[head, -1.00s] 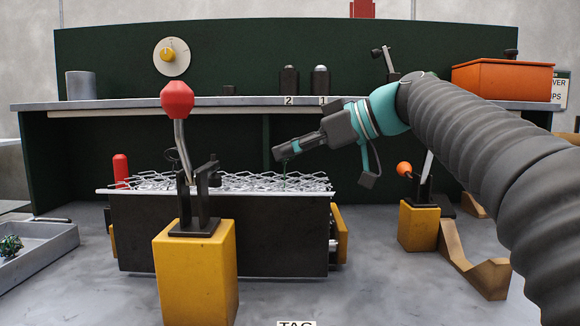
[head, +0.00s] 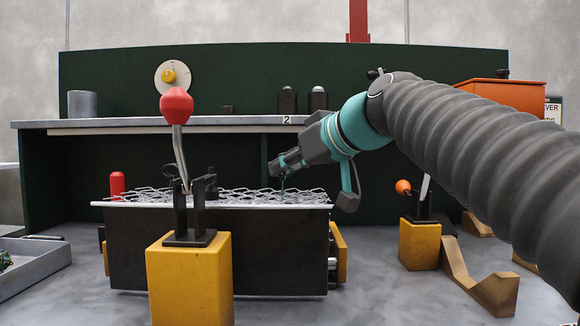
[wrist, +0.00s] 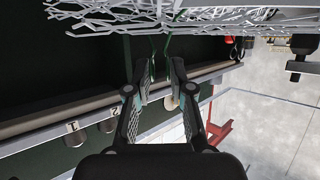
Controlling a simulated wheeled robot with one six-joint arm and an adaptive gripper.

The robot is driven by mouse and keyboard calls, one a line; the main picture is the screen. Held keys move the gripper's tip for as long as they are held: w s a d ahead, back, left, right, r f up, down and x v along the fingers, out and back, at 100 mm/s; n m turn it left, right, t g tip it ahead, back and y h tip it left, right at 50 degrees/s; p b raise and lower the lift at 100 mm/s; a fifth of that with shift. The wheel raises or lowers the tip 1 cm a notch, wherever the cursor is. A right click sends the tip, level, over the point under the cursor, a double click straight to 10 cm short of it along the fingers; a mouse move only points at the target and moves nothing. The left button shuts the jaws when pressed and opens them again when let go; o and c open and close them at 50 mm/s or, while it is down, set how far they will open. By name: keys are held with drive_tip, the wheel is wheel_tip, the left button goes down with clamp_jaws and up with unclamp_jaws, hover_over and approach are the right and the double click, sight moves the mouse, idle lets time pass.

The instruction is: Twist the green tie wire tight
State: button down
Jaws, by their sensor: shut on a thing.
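The green tie wire (head: 283,184) is a thin strand between my gripper's tips and the wire mesh (head: 232,196) on the dark block. My gripper (head: 275,171) points left and slightly down, just above the right part of the mesh. Its jaws are shut on the wire. The wrist view is upside down, with the mesh (wrist: 190,17) along the top. There the green wire (wrist: 152,58) runs between the fingertips of my gripper (wrist: 157,76) up towards the mesh. How tightly it is twisted cannot be told.
A red-knobbed lever (head: 177,105) on a yellow block stands in front of the mesh. A grey tray (head: 35,266) is at the left. A shelf (head: 180,121) runs behind.

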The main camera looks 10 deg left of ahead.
drive_tip(key=c, duration=1)
unclamp_jaws()
drive_tip(key=v, duration=1.2)
